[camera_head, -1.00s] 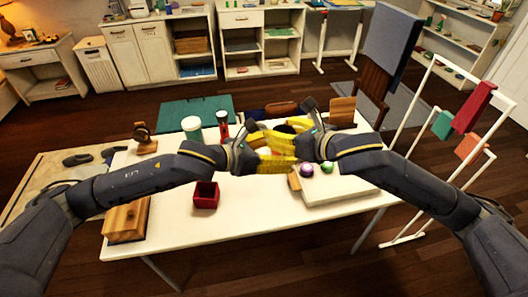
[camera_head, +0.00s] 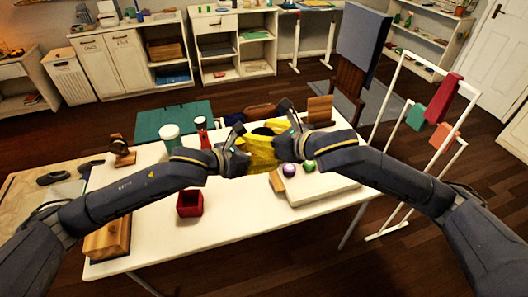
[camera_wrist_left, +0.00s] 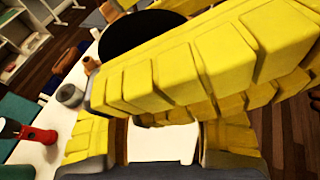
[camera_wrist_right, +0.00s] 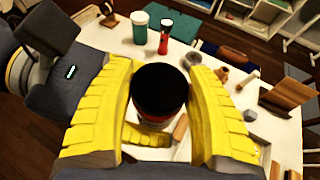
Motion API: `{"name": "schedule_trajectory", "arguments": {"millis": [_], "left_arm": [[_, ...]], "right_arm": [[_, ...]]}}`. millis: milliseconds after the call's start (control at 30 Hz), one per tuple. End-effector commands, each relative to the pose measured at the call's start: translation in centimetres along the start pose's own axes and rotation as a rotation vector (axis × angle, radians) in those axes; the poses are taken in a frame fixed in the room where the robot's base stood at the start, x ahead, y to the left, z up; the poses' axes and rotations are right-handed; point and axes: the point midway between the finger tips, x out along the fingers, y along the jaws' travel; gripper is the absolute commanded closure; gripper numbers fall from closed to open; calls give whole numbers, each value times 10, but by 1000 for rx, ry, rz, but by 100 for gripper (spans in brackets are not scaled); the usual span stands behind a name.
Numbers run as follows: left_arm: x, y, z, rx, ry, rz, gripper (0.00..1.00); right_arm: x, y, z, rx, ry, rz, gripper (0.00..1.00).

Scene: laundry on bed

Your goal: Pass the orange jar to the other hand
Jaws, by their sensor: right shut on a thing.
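The orange jar (camera_wrist_right: 160,92) stands between the yellow fingers of my right gripper (camera_wrist_right: 162,75), which is shut on it. Its black lid faces that camera, and only a thin orange-red band of its body shows below. In the head view the dark lid (camera_head: 263,131) shows above the table among the fingers. My left gripper (camera_head: 266,152) has come in from the left, its fingers overlapping the right ones at the jar. In the left wrist view its fingers (camera_wrist_left: 160,125) are apart, and the right gripper's fingers cross in front and hide most of the jar.
A purple ball (camera_head: 290,169) and a green ball (camera_head: 309,166) lie on a white slab at the right.

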Motion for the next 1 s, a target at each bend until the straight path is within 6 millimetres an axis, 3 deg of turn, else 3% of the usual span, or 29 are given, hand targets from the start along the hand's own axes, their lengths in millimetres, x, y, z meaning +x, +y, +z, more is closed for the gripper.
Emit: {"name": "schedule_trajectory", "arguments": {"millis": [33,333,367,567,867,1000], "left_arm": [[0,0,0,0,0,-1,48],[0,-2,0,-1,-2,-6,82],[0,-3,1,-1,-3,-6,83],[0,-2,1,-1,-2,-4,83],[0,-1,1,0,-2,-2,83],[0,0,1,0,-2,-1,83]], "right_arm": [[0,0,1,0,-1,-1,83],[0,0,1,0,-2,-1,83],[0,0,1,0,-2,-1,40],[0,0,0,0,-1,-1,18],[1,-2,1,26,-2,2,18],[9,-12,8,191,-14,16,18]]}}
